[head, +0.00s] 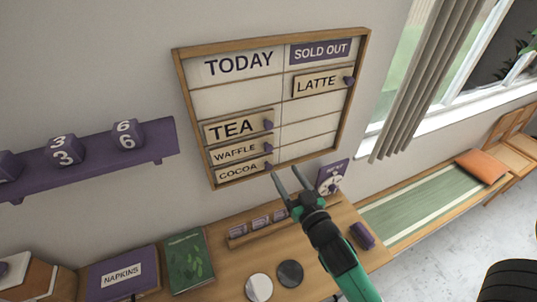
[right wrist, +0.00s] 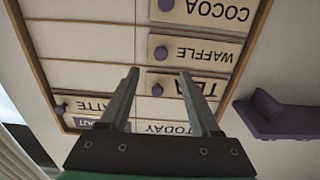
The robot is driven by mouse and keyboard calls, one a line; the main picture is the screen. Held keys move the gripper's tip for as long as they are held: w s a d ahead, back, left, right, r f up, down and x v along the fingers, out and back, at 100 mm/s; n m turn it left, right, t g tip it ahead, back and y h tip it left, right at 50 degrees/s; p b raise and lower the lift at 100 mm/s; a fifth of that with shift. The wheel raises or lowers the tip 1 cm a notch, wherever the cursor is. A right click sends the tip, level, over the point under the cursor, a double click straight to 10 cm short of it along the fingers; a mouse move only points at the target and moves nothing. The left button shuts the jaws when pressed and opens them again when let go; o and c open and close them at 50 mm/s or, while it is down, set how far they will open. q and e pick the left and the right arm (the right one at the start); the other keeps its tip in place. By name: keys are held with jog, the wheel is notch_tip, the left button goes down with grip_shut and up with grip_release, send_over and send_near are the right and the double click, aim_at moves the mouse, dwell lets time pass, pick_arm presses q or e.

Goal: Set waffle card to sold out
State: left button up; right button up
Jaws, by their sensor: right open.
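The menu board (head: 361,60) hangs on the wall with a TODAY column on the left and a SOLD OUT column on the right. The WAFFLE card (head: 236,151) sits in the TODAY column, between the TEA card (head: 229,128) above and the COCOA card (head: 238,170) below. The LATTE card (head: 316,85) is under SOLD OUT. Each card has a purple knob at its right end. My right gripper (head: 288,180) is open and empty, just below the board's lower edge. In the right wrist view the board appears upside down, with the WAFFLE card (right wrist: 203,52) beyond the open fingers (right wrist: 159,74).
A purple shelf (head: 90,160) with number blocks juts from the wall at left. The counter below holds a napkins box (head: 122,274), a green book (head: 187,262), a small card rack (head: 262,225) and two discs. Most SOLD OUT slots are empty.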

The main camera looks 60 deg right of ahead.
aim_at(270, 150)
jog(key=x, duration=1)
jog(key=shift+w+d+r+p, duration=0.1)
jog(key=shift+w+d+p, duration=0.15)
jog(key=shift+p, duration=0.1)
jog(key=shift+a, duration=0.1)
grip_shut()
dwell(0.6)
